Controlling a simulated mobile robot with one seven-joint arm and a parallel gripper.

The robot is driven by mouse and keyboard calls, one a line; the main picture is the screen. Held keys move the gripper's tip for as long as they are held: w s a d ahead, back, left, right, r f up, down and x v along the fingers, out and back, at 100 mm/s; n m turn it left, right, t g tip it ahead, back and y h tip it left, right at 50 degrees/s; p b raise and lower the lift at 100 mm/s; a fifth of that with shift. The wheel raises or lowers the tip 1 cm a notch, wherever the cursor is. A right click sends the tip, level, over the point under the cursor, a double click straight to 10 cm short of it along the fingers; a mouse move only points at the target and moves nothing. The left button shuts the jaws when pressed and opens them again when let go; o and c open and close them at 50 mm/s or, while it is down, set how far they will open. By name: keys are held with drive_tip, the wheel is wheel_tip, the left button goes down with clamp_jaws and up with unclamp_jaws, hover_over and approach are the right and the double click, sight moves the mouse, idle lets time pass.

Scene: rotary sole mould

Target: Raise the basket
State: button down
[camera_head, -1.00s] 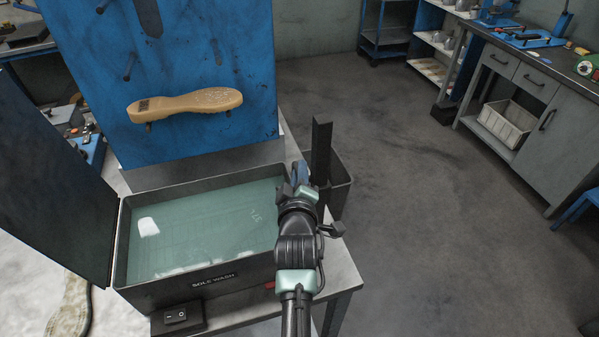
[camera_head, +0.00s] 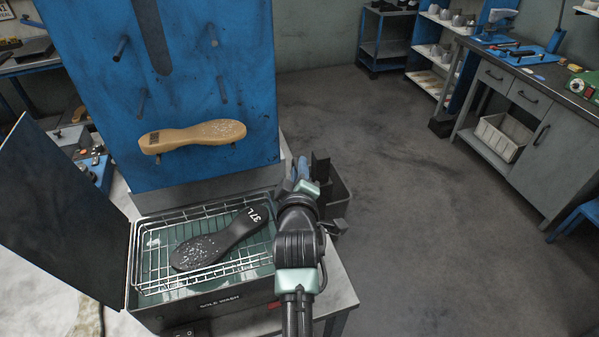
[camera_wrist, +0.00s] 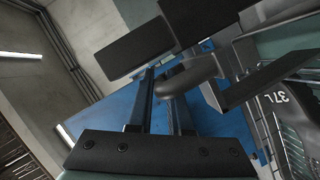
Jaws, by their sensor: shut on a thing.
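The wire basket (camera_head: 157,290) shows at the top of the wash tank (camera_head: 190,318), its rim and mesh clear of the green liquid. A black sole marked 37L (camera_head: 207,250) lies in it, spotted with white. My gripper (camera_head: 304,178) is at the tank's right side, beside a black upright bar (camera_head: 320,166). In the wrist view my gripper (camera_wrist: 195,65) is shut on a dark rounded handle (camera_wrist: 190,84). The basket's wires (camera_wrist: 265,135) and the marked sole (camera_wrist: 292,112) show to the right there. My wrist hides how the handle joins the basket.
A blue panel (camera_head: 185,60) with pegs stands behind the tank and holds a tan sole (camera_head: 195,136). The tank's dark lid (camera_head: 55,205) stands open at the left. A dark bin (camera_head: 338,187) is behind my gripper. The floor at right is clear.

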drive_tip(key=shift+r, duration=0.4)
drive_tip(key=c, duration=1.1)
unclamp_jaws()
drive_tip(key=shift+f, duration=0.15)
drive_tip(key=shift+s, duration=0.15)
drive_tip(key=shift+s, duration=0.25)
drive_tip(key=b+v, duration=0.2)
drive_tip(key=v, duration=1)
drive_tip(key=shift+s+b, duration=0.1)
drive_tip(key=shift+b, duration=0.25)
